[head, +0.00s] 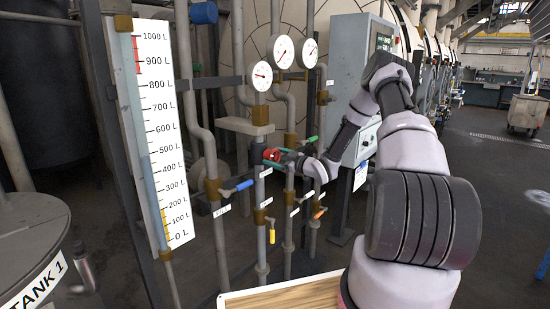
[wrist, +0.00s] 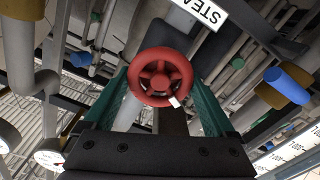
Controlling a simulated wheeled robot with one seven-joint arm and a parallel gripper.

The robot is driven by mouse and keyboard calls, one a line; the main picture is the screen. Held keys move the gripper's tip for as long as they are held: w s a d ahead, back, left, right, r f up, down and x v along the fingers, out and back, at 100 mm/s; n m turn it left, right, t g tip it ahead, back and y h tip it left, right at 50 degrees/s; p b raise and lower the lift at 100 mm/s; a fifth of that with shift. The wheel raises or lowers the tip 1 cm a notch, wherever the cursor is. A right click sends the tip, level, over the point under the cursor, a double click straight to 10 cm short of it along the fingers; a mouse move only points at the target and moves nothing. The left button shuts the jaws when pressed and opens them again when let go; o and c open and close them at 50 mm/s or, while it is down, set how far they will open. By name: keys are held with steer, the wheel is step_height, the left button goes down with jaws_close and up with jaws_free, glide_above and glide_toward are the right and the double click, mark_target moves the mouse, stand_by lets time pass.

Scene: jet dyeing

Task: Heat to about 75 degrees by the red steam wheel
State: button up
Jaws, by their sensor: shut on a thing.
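The red steam wheel (head: 271,155) sits on the pipework left of centre in the head view, partly hidden by my gripper. In the wrist view the red wheel (wrist: 161,60) faces the camera, with a small white mark at its lower right rim. My gripper (head: 282,157) reaches it from the right. Its two green fingers (wrist: 161,82) lie on either side of the wheel and are shut on it. A sign reading "STEA" (wrist: 203,12) is cut off at the top of the wrist view. The cabinet's green display (head: 384,42) is too small to read.
Three round gauges (head: 283,52) stand above the pipes. A blue lever (head: 237,188), a yellow lever (head: 272,232) and an orange lever (head: 320,213) are close below the wheel. A litre scale (head: 160,130) and tank 1 (head: 30,235) stand left. Open floor lies right.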

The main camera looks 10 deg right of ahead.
steer(key=n, duration=0.4)
steer(key=shift+f+n, duration=0.1)
steer(key=shift+n, duration=0.2)
steer(key=shift+s+a+f+n, duration=0.1)
steer(key=shift+n, duration=1.8)
steer(key=o, duration=1)
steer(key=shift+o, duration=0.2)
steer(key=v, duration=1)
steer(key=shift+s+d, duration=0.25)
steer(key=shift+s, duration=0.05)
